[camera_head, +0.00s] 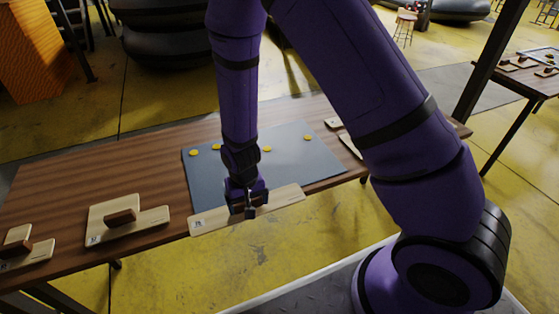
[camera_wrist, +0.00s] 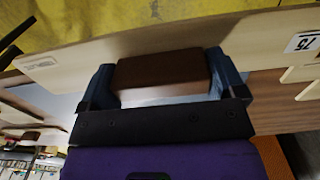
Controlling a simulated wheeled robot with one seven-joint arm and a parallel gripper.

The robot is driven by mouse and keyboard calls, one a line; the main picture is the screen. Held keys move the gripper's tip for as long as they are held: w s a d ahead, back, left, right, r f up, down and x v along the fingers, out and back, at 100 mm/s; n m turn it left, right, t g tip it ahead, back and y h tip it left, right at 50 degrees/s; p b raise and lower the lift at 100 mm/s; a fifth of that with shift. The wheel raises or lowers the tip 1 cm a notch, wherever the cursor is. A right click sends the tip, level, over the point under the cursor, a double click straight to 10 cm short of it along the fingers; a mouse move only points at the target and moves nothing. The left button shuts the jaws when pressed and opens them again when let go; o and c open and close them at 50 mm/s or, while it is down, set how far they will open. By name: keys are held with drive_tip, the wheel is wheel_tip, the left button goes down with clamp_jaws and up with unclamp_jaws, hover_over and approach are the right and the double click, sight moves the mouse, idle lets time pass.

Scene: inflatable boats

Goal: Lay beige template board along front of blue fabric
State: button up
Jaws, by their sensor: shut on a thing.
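The long beige template board (camera_head: 285,197) is at the front edge of the blue-grey fabric (camera_head: 216,172) in the head view, covering part of that edge. It carries a dark brown handle block, and its left end bears a small number label. My gripper (camera_head: 249,204) is shut on the brown handle (camera_wrist: 163,72), with a finger on each side. In the wrist view the board (camera_wrist: 105,55) stretches beyond both sides of the gripper. I cannot tell whether the board touches the fabric or hangs just above it.
Several yellow discs (camera_head: 267,149) lie along the fabric's far part. Other beige templates with brown handles (camera_head: 125,218) lie on the wooden table (camera_head: 90,170) at the left. More pieces lie right of the fabric, partly behind my arm. The yellow floor is beyond the table's front edge.

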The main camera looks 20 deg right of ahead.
hover_over(273, 184)
drive_tip(key=shift+s+a+f, duration=0.15)
drive_tip(key=shift+a+f, duration=0.05)
drive_tip(key=shift+f, duration=0.55)
drive_tip(key=shift+w+d+f, duration=0.15)
drive_tip(key=shift+f, duration=0.75)
drive_tip(key=shift+w+d+f, duration=0.1)
drive_tip(key=shift+f, duration=0.8)
drive_tip(key=o, duration=0.8)
drive_tip(key=shift+f, duration=0.1)
drive_tip(key=shift+c, duration=0.2)
